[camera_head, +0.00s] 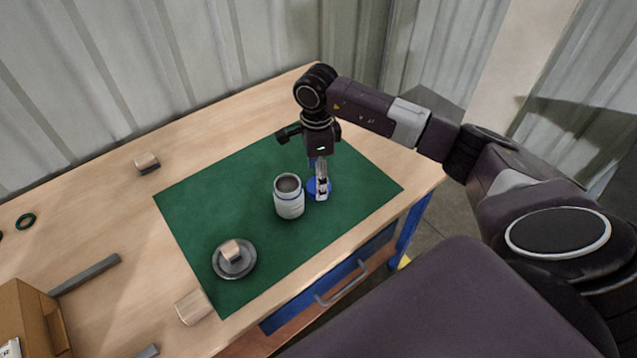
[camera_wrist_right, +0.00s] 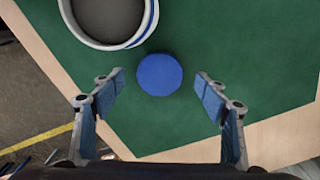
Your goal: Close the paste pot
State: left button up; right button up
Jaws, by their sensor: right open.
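The paste pot (camera_head: 289,203) is a white jar with a blue band, upright and open on the green mat. Its open mouth also shows at the top of the right wrist view (camera_wrist_right: 108,18). A round blue lid (camera_head: 312,187) lies flat on the mat beside the pot, on its right in the head view. My right gripper (camera_head: 321,190) points down over the lid. In the right wrist view its fingers are apart, with the lid (camera_wrist_right: 160,75) between and slightly beyond the fingertips, not gripped. My left gripper is out of view.
The green mat (camera_head: 205,205) covers part of the wooden table. A grey dish (camera_head: 234,270) holding a small block sits near the mat's lower-left corner. Small blocks (camera_head: 147,163) (camera_head: 193,308), a grey bar (camera_head: 85,275), a dark green ring (camera_head: 25,221) and a cardboard box (camera_head: 35,318) lie leftward.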

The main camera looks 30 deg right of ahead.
jog(key=shift+f, duration=1.25)
jog(key=shift+c, duration=0.2)
jog(key=c, duration=0.9)
